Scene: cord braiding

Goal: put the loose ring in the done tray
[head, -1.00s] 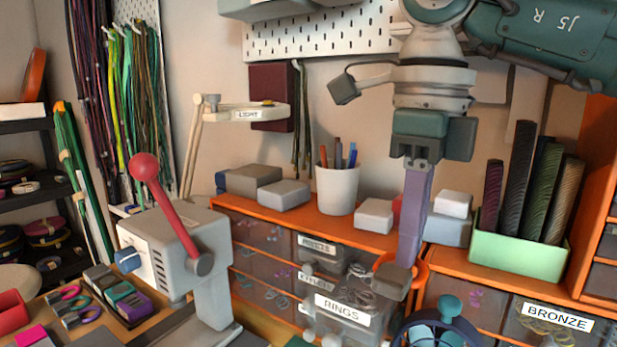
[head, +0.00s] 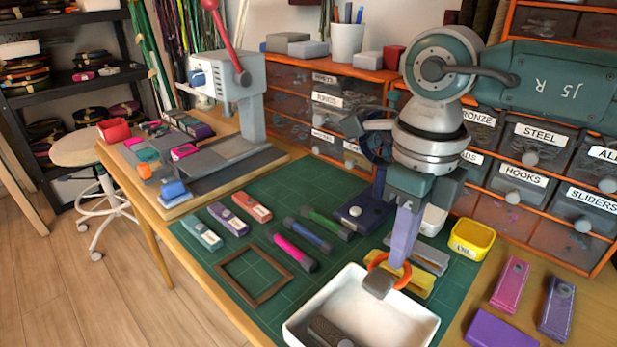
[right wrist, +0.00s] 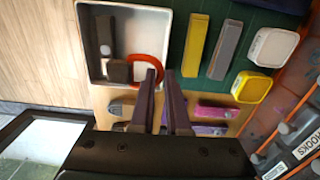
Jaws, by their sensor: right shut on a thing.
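My right gripper (head: 392,268) is shut on the orange ring (head: 405,277), which hangs at its fingertips. They are over the back right part of a white tray (head: 296,325), near its rim; the exact height above it is hard to tell. In the right wrist view the ring (right wrist: 153,57) overlaps the tray's right edge, partly hidden by the fingers (right wrist: 163,78). A dark strap-like piece (head: 328,331) lies in the tray (right wrist: 140,20). My left gripper is not in view.
A yellow bin (head: 472,239) and a yellow piece (head: 415,283) are beside the tray. A brown frame (head: 254,277) and several coloured pieces lie on the green mat (head: 277,191). Drawers (head: 540,145) line the back. Pink (head: 510,283) and purple pieces lie at right.

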